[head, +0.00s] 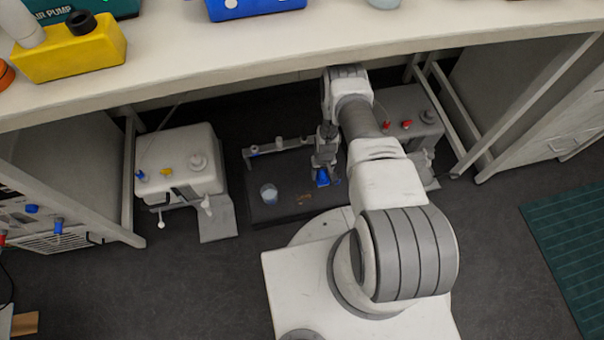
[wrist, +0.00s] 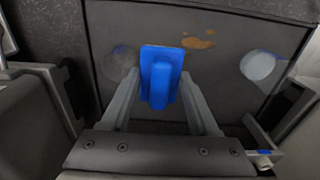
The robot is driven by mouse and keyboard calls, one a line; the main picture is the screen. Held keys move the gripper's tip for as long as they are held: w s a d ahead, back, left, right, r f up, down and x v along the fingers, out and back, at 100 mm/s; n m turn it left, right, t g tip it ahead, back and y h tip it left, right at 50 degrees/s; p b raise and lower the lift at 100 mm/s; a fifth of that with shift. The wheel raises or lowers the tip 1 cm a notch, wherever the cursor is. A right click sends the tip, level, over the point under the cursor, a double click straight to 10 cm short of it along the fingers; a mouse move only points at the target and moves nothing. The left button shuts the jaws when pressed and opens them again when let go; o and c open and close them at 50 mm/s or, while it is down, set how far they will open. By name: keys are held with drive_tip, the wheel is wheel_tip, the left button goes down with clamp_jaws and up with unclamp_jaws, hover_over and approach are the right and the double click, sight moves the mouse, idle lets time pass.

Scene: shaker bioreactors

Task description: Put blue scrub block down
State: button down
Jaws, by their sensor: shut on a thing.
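The blue scrub block (wrist: 160,70) is held between the two fingers of my gripper (wrist: 160,88) in the wrist view. In the head view the block (head: 322,178) shows as a small blue shape below my gripper (head: 324,160), over a dark flat platform (head: 268,214) under the bench. The platform (wrist: 220,90) also fills the middle of the wrist view. I cannot tell whether the block touches it. A brown stain (head: 304,198) lies on the platform near the block; it also shows in the wrist view (wrist: 198,42).
A white unit (head: 180,165) with small knobs is left of the platform, and a grey unit (head: 405,118) with red caps is to the right. The bench top (head: 300,50) overhangs the area.

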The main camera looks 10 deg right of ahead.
drive_tip(key=w+a+f+b, duration=0.1)
drive_tip(key=w+a+f, duration=0.1)
drive_tip(key=w+a+f+b, duration=0.1)
drive_tip(key=w+a+b, duration=0.1)
drive_tip(key=w+a+f+b, duration=0.1)
drive_tip(key=w+f, duration=0.1)
drive_tip(key=shift+w+a+f, duration=0.3)
drive_tip(key=shift+w+a, duration=0.05)
drive_tip(key=shift+a, duration=0.05)
drive_tip(key=shift+w+f+b, duration=0.1)
drive_tip(key=shift+f+b, duration=1.2)
drive_tip(key=shift+f, duration=0.65)
drive_tip(key=shift+f, duration=0.1)
drive_tip(key=shift+c, duration=0.7)
unclamp_jaws()
wheel_tip(320, 180, up, 12)
drive_tip(key=p, duration=0.5)
drive_tip(key=shift+p, duration=0.4)
